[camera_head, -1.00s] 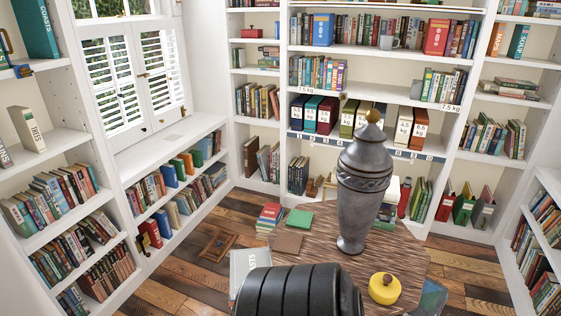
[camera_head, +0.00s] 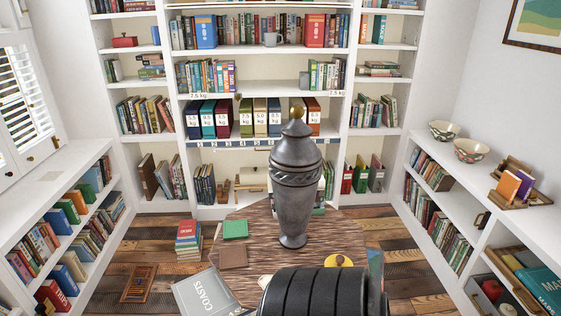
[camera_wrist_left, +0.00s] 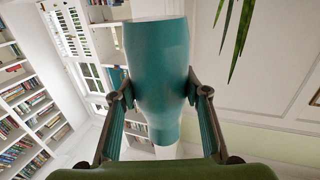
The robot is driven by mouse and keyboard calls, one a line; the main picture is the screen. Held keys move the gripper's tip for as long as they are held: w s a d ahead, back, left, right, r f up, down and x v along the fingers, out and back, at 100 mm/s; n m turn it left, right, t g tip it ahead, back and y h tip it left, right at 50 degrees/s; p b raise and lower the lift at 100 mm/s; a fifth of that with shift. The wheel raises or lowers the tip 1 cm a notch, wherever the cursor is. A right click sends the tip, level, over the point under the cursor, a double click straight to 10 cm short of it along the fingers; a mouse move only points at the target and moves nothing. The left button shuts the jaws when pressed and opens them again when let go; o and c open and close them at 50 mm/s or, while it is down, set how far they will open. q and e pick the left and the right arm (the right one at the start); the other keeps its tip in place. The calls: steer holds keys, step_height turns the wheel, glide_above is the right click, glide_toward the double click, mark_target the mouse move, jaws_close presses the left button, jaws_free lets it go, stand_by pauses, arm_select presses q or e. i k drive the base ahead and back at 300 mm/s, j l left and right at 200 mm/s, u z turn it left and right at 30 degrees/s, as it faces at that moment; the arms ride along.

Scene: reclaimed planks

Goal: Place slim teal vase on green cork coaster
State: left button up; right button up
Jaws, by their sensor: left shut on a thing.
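The slim teal vase (camera_wrist_left: 156,70) is in the left wrist view, held between the two fingers of my left gripper (camera_wrist_left: 160,88). The gripper is shut on its sides. The vase does not show in the head view. The green cork coaster (camera_head: 235,229) appears as a flat green square on the wooden table, left of a dark grey urn. Nothing stands on it. My left gripper's fingers and my right gripper are not visible in the head view.
The tall grey urn (camera_head: 295,190) with a gold knob stands on the table (camera_head: 262,218) just right of the coaster. A brown square (camera_head: 233,256) lies in front of the coaster. A yellow round object (camera_head: 338,260) is at the right. Books (camera_head: 189,240) are stacked left of the table.

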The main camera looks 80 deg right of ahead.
mark_target(236, 228)
steer(key=i+z, duration=0.1)
steer(key=z, duration=0.4)
steer(key=i+z, duration=0.15)
steer(key=z, duration=0.3)
steer(key=i+z, duration=0.15)
steer(key=z, duration=0.35)
steer(key=i+z, duration=0.1)
steer(key=z, duration=0.35)
steer(key=i+z, duration=0.2)
steer(key=z, duration=0.2)
steer(key=i+j+z, duration=0.1)
steer(key=z, duration=0.25)
steer(key=i+j+z, duration=0.15)
steer(key=i+z, duration=0.25)
steer(key=j+z, duration=0.15)
steer(key=z, duration=0.2)
steer(key=i, duration=0.05)
